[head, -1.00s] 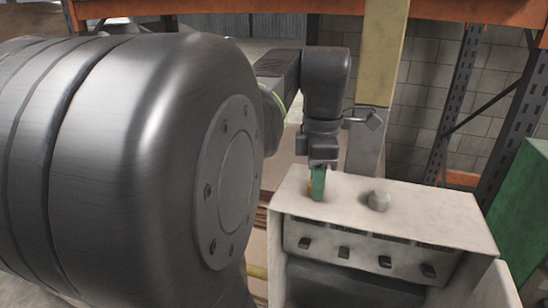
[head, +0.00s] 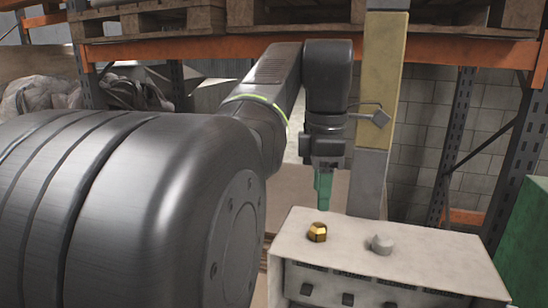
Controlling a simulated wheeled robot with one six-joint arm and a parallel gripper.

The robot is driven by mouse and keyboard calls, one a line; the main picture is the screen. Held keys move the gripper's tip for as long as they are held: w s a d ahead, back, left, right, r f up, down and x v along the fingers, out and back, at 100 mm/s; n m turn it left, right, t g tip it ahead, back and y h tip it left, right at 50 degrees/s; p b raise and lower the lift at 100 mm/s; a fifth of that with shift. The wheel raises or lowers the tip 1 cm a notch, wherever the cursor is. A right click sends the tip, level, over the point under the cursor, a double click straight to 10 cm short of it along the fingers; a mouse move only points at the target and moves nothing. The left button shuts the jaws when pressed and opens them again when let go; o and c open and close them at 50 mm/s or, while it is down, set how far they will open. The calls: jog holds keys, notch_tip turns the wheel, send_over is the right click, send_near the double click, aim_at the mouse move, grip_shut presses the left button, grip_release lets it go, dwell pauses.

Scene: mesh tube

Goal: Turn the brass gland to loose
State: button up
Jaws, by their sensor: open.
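The brass gland (head: 317,232) sits on the top face of a pale grey box (head: 345,258), near its left end. It shows clearly, with nothing over it. My gripper (head: 323,200), with green fingers, hangs pointing down above and just behind the gland. It is apart from the gland and open, with nothing visible in it. The small marking of the gland's positions cannot be made out.
A grey round fitting (head: 382,244) stands on the box to the right of the gland. Dark switches (head: 347,298) line the box front. A grey and yellow post (head: 380,110) rises close behind. A green cabinet (head: 525,245) is at the right.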

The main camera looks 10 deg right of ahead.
aim_at(319, 225)
notch_tip(319, 225, up, 6)
jog(key=shift+f, duration=0.1)
dwell(0.4)
notch_tip(319, 225, down, 14)
jog(key=shift+r+p, duration=0.1)
jog(key=shift+p, duration=0.25)
dwell(0.3)
jog(key=m, duration=0.4)
jog(key=shift+m, duration=0.4)
jog(key=m, duration=1)
jog(key=shift+m, duration=2.3)
